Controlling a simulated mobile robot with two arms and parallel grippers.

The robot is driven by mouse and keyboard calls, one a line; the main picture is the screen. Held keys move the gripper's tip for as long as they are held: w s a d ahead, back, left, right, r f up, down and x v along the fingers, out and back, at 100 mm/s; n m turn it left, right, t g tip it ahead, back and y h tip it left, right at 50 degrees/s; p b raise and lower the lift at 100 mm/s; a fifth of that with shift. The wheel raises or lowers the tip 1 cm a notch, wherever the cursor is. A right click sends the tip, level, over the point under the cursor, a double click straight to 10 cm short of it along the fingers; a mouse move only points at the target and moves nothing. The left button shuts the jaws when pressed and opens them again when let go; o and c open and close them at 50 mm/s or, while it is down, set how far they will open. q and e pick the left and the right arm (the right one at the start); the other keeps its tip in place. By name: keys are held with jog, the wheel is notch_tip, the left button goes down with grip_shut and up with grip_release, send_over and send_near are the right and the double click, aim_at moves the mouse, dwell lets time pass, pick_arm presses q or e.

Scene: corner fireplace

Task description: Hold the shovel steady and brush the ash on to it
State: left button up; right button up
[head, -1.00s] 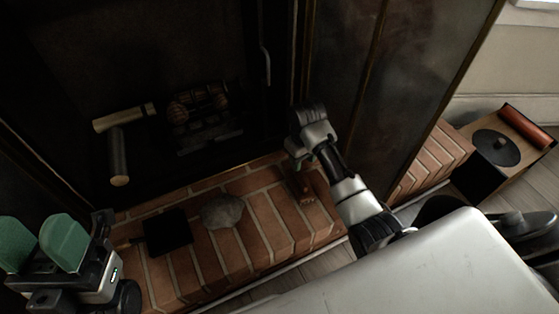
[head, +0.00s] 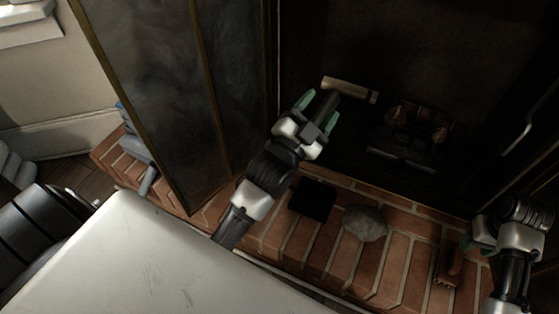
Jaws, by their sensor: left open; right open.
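A grey heap of ash (head: 365,223) lies on the bricks just right of the pan. A small brown brush (head: 449,264) lies on the hearth further right.
A glass door panel (head: 165,90) stands open on the left. A blue-grey object (head: 138,150) is on the hearth's left end. Bricks between ash and brush are clear.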

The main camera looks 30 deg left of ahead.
pick_arm(q)
jog(key=w+a+f+m+g+y, duration=0.1)
jog(key=w+a+f+g+y, duration=0.1)
jog(key=w+a+f+g, duration=0.25)
jog(key=m+g+y, duration=0.2)
jog(key=m+g, duration=0.4)
jog(key=g, duration=1)
send_over(289, 187)
jog(key=w+a, duration=0.1)
jog(key=a, duration=0.3)
notch_tip(289, 187, down, 20)
jog(key=shift+w+d+r, duration=0.1)
jog(key=shift+d, duration=0.05)
jog(key=shift+s+f+m+g+h, duration=0.2)
jog(key=shift+s+m+g+h, duration=0.15)
jog(key=shift+g, duration=0.3)
notch_tip(289, 187, down, 11)
jog(key=shift+s+r, duration=0.1)
jog(key=shift+r, duration=0.05)
jog(key=shift+c, duration=0.4)
grip_shut()
